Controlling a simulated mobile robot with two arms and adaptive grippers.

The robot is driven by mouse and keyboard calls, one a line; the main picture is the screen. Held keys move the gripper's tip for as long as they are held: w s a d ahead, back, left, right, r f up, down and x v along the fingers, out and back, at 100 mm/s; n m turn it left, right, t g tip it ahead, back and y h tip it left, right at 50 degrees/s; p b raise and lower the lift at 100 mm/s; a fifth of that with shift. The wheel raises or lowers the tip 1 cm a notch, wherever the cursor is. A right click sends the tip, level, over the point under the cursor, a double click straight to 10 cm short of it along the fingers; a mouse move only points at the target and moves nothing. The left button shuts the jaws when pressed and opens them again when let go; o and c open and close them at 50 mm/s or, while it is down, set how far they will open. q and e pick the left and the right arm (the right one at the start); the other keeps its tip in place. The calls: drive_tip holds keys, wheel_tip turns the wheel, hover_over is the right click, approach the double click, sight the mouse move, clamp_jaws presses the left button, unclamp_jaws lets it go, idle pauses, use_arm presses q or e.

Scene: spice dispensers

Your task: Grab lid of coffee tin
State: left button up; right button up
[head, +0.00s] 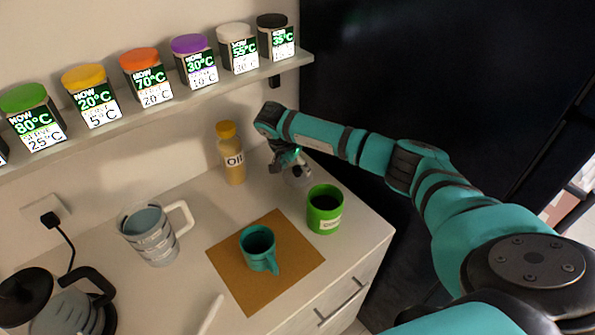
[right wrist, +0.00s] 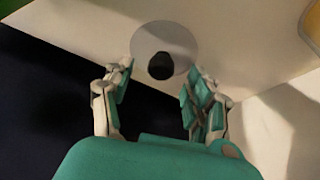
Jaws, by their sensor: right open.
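The coffee tin is most likely the green can (head: 325,212) with a white label, at the right of the counter; its top is open and dark inside. In the right wrist view a round grey lid (right wrist: 178,40) with a black knob (right wrist: 160,66) lies on the white counter. My right gripper (right wrist: 155,93) is open, its fingers on either side of and short of the knob, not visibly touching it. In the head view the right gripper (head: 290,168) is behind the can and largely hides the lid. My left gripper is not in view.
An oil bottle (head: 231,155) stands left of the gripper. A teal mug (head: 259,251) sits on a brown mat (head: 291,272). A glass jug (head: 150,238) stands farther left. A shelf (head: 150,110) with several spice jars runs above. A dark panel (head: 400,70) is at right.

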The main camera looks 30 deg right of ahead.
drive_tip(key=shift+d+f, duration=0.2)
drive_tip(key=shift+f, duration=0.3)
drive_tip(key=shift+w+f, duration=0.15)
drive_tip(key=shift+f, duration=0.15)
drive_tip(key=shift+d, duration=0.1)
clamp_jaws()
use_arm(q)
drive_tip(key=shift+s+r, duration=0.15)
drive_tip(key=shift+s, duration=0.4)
use_arm(e)
drive_tip(key=shift+r, duration=0.1)
